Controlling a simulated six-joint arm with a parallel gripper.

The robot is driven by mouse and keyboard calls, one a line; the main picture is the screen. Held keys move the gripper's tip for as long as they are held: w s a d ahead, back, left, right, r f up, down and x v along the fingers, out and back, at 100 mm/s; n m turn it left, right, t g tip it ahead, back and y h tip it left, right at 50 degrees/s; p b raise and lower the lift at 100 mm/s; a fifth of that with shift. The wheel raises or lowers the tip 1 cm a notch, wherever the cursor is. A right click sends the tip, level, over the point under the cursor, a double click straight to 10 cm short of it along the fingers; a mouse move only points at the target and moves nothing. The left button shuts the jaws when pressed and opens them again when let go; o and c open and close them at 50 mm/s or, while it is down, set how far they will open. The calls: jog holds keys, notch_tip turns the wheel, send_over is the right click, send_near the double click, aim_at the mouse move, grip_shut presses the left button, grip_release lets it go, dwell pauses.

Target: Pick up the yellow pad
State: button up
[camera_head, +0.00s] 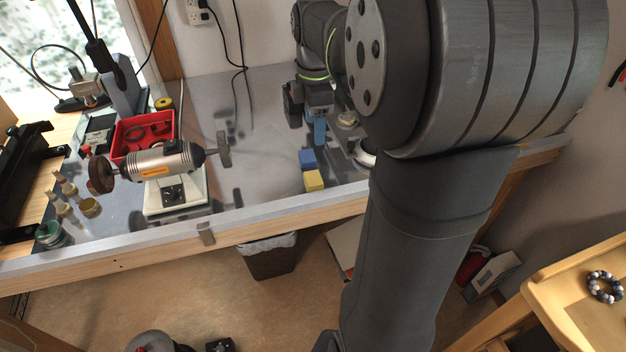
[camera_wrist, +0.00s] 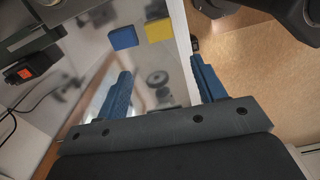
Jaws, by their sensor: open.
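The yellow pad (camera_head: 313,180) is a small block lying on the grey metal bench top, close to its front edge. A blue pad (camera_head: 308,158) lies just behind it. In the wrist view, the yellow pad (camera_wrist: 158,30) is at the top, right of the blue pad (camera_wrist: 123,38), near the bench's pale edge. My gripper (camera_wrist: 163,84) is open, its two blue fingers spread wide with nothing between them. In the head view, my gripper (camera_head: 318,128) is behind the two pads, apart from the yellow one; my arm hides part of the bench on the right.
A bench grinder (camera_head: 165,160) stands left of the pads, with a red tray (camera_head: 142,134) behind it. Metal parts (camera_head: 349,120) lie right of my gripper. A waste bin (camera_head: 270,257) stands below the front edge. The bench between grinder and pads is mostly clear.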

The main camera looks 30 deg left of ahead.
send_over(313, 178)
jog(key=f, duration=1)
jog(key=shift+d+f, duration=0.2)
jog(key=shift+f, duration=0.2)
jog(key=shift+a+f, duration=0.2)
jog(key=shift+f, duration=2.55)
jog(key=c, duration=0.7)
